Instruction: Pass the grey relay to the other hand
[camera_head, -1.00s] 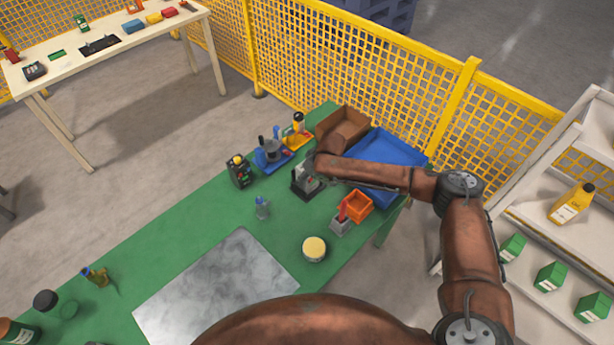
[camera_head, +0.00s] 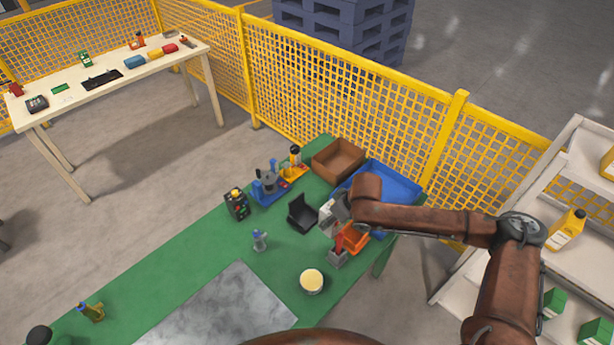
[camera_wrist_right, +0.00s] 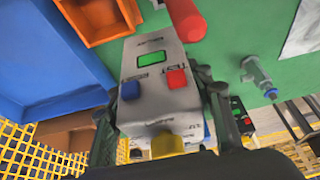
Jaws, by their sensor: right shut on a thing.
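The grey relay (camera_wrist_right: 152,58), a box with a green screen, a blue button and a red button, fills the middle of the right wrist view. My right gripper (camera_wrist_right: 160,100) is shut on it, one finger on each side. In the head view the relay (camera_head: 330,214) is held by my right gripper (camera_head: 338,205), above the table between the black stand and the orange bin. The black angled stand (camera_head: 302,214) is empty. My left gripper is not in view.
A blue tray (camera_head: 408,187), a brown box (camera_head: 338,157) and an orange bin (camera_head: 354,240) stand near my right gripper. A red-handled thing (camera_head: 338,250) and a yellow-topped tin (camera_head: 312,281) are in front. The green table (camera_head: 180,275) is mostly clear towards the left.

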